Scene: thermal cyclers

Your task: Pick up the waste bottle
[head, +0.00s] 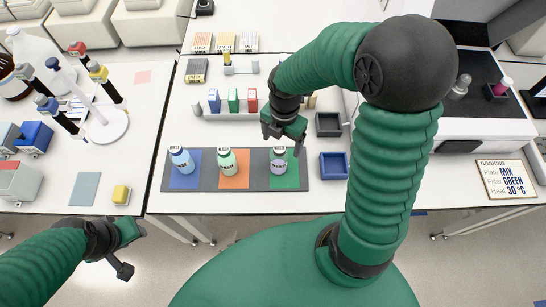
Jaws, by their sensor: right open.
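Three small capped bottles stand upright on a mat with coloured squares (205,173): a blue one (181,162) on the blue square, a pale green one (226,163) on the orange square, and a pale purple one (279,165) on the green square. Their labels are too small to read surely, so I cannot tell which is the waste bottle. My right gripper (282,146) is open and empty, pointing down just above the purple bottle and partly covering the view behind it. My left gripper (128,252) hangs low in front of the left table, away from the bottles.
A dark blue tray (333,166) and a black tray (328,124) stand right of the mat. A rack with coloured boxes (233,101) is behind the bottles. A pipette stand (106,124) is on the left table. A booking sign (506,179) lies at right.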

